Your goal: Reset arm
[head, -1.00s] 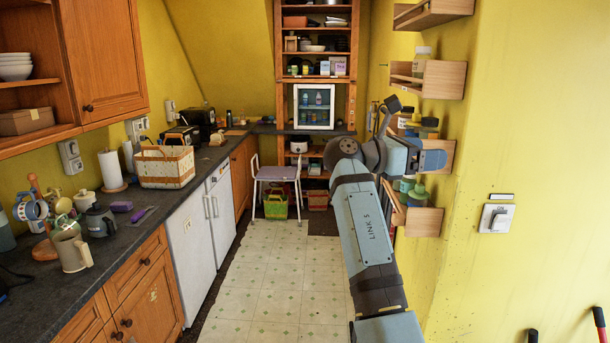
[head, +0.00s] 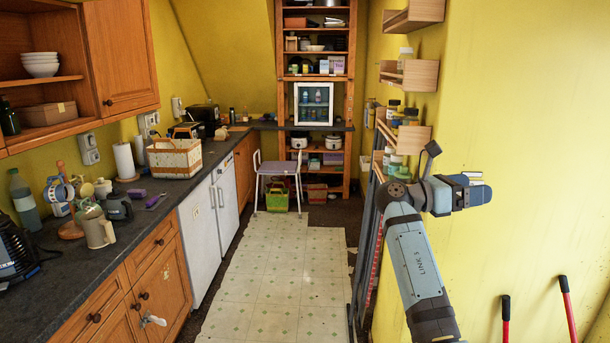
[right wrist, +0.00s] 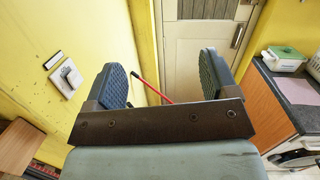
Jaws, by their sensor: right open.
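My right arm comes up from the lower right in the head view, and its gripper (head: 476,189) is in front of the yellow wall, right of the wall shelves. In the right wrist view the right gripper (right wrist: 163,80) shows two dark ribbed finger pads set wide apart. It is open, with nothing between the pads. A white door and a red handle show behind the gap. My left gripper is in neither view.
Small wooden wall shelves (head: 407,136) with jars are close left of my right gripper. Red-handled tools (head: 568,300) lean at the lower right. A counter (head: 160,200) with mugs and a basket (head: 174,158) runs along the left. The tiled floor (head: 265,270) in the middle is clear.

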